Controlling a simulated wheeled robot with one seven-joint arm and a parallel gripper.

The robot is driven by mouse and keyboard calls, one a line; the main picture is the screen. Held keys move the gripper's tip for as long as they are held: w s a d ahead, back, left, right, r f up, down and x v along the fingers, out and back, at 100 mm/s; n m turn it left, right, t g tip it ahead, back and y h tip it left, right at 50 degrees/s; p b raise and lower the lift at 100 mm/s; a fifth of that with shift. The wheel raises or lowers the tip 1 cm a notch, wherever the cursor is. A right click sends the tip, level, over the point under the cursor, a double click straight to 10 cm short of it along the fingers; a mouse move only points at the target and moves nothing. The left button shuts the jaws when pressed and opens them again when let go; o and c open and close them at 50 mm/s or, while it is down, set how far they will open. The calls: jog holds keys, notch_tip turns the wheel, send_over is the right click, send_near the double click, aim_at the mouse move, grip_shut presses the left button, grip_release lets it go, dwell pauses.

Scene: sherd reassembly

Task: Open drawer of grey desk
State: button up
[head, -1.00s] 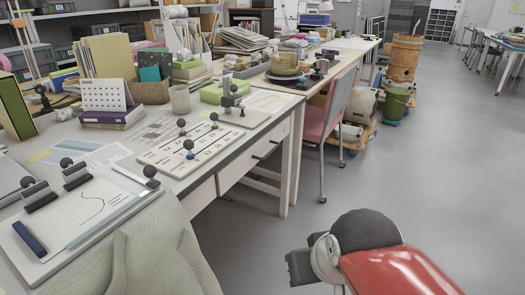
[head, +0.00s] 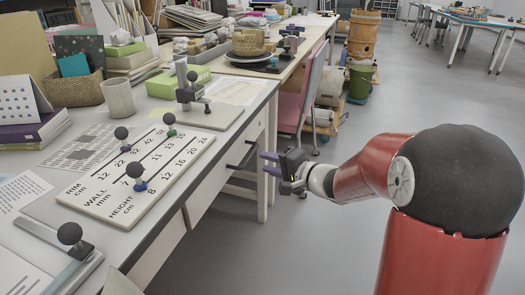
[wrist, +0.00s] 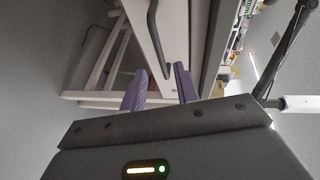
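The grey desk (head: 172,236) runs along the left in the head view, with white drawer fronts on its right side. The far drawer (head: 211,190) looks shut and has a dark bar handle (head: 245,158). The handle also shows in the wrist view (wrist: 155,35), ahead of the fingers. My gripper (head: 264,163) is just right of the handle, with its purple fingers pointing at the desk. In the wrist view the two fingers (wrist: 161,88) are apart with nothing between them. I cannot see any contact with the handle.
On the desk are a white number board (head: 140,170) with several ball-topped pegs, a cup (head: 117,98) and a green box (head: 178,82). A pink chair (head: 300,100) stands beyond the desk. The floor (head: 400,110) to the right is clear.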

aim_at(250, 156)
jog(key=p+x, duration=0.1)
jog(key=x, duration=0.7)
jog(key=shift+w+d, duration=0.15)
jog(key=shift+d, duration=0.05)
grip_shut()
